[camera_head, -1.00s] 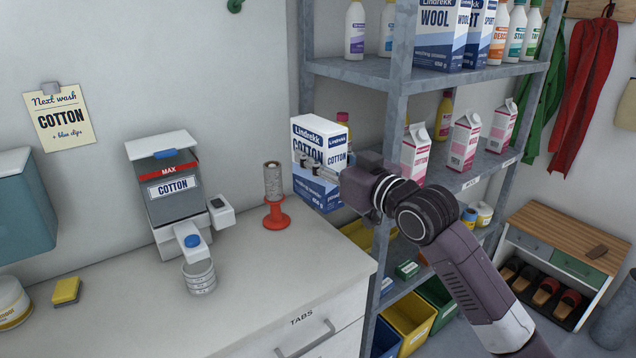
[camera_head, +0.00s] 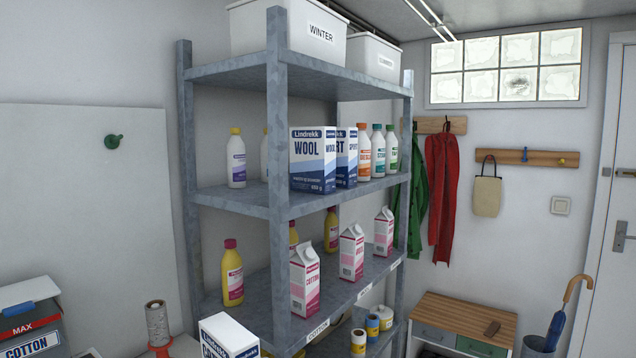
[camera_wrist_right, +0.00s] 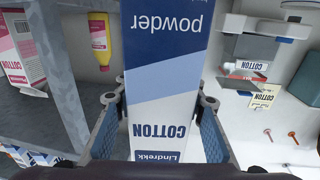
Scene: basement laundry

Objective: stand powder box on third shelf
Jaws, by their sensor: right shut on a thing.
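The white and blue Lindrekk COTTON powder box (camera_head: 228,338) shows at the bottom edge of the head view, in front of the shelf rack, its lower part cut off. In the right wrist view the box (camera_wrist_right: 160,75) appears upside down between the fingers of my right gripper (camera_wrist_right: 160,125), which is shut on its sides. The rack's upper shelf (camera_head: 225,197) holds WOOL (camera_head: 312,160) and SPORT (camera_head: 347,155) powder boxes. The shelf below (camera_head: 262,305) holds pink and white cartons, with a COTTON label on its edge. My left gripper is not in view.
A yellow bottle (camera_head: 233,275) and a COTTON carton (camera_head: 305,280) stand on the lower visible shelf. The front post (camera_head: 279,200) rises near the box. Bare shelf shows left of the WOOL box, before a white bottle (camera_head: 236,160). A WINTER bin (camera_head: 290,30) sits on top.

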